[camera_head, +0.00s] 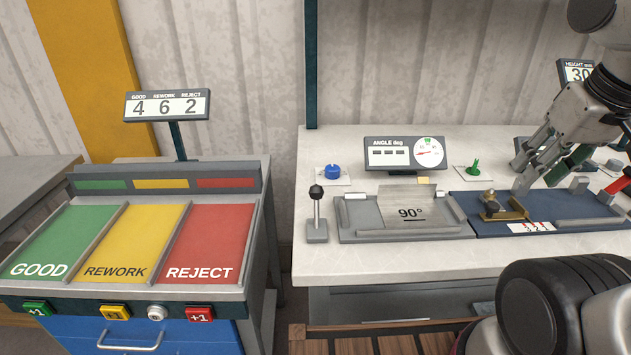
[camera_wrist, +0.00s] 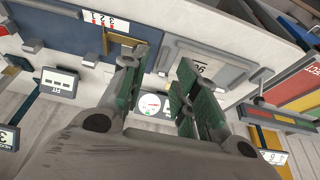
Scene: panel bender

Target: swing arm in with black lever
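The black lever (camera_head: 317,208) stands upright at the left front of the bench, a black knob on a thin rod above a grey base. Right beside it is a grey fixture (camera_head: 362,236) holding a bent plate marked 90° (camera_head: 412,205); the plate also shows in the wrist view (camera_wrist: 203,66). I cannot tell for certain which part is the swing arm. My gripper (camera_head: 543,168) is well to the right of the lever, over the blue fixture. In the wrist view its green-padded fingers (camera_wrist: 157,82) are apart with nothing between them.
An angle display (camera_head: 401,153), a blue knob (camera_head: 333,171) and a green knob (camera_head: 475,168) stand behind. The GOOD/REWORK/REJECT sorting stand (camera_head: 150,292) is at left. Bench front is clear near the lever.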

